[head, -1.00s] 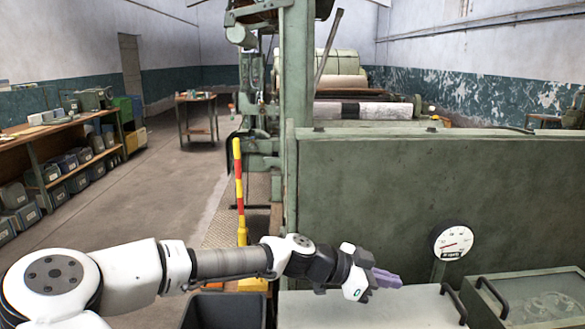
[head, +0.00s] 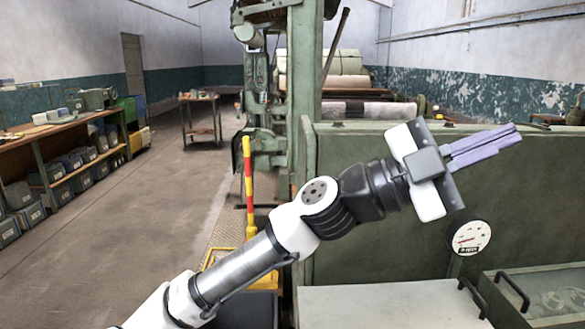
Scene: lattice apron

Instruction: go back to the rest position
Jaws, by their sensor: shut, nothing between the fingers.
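My gripper (head: 518,133) is in the head view at the right, in front of the upper part of the green machine panel (head: 375,225). Its purple fingers lie together and point right and slightly up. Nothing shows between them. My white and black arm reaches up to it from the bottom left of the picture. The gripper is above the round dial gauge (head: 469,238) and apart from the pale lid (head: 385,306) below.
A tray with a handle (head: 545,295) is at the bottom right. A red and yellow lever (head: 248,180) stands left of the green post (head: 305,80). A dark bin (head: 247,310) is below my arm. A shelf (head: 75,140) lines the left wall. The floor (head: 150,210) between is clear.

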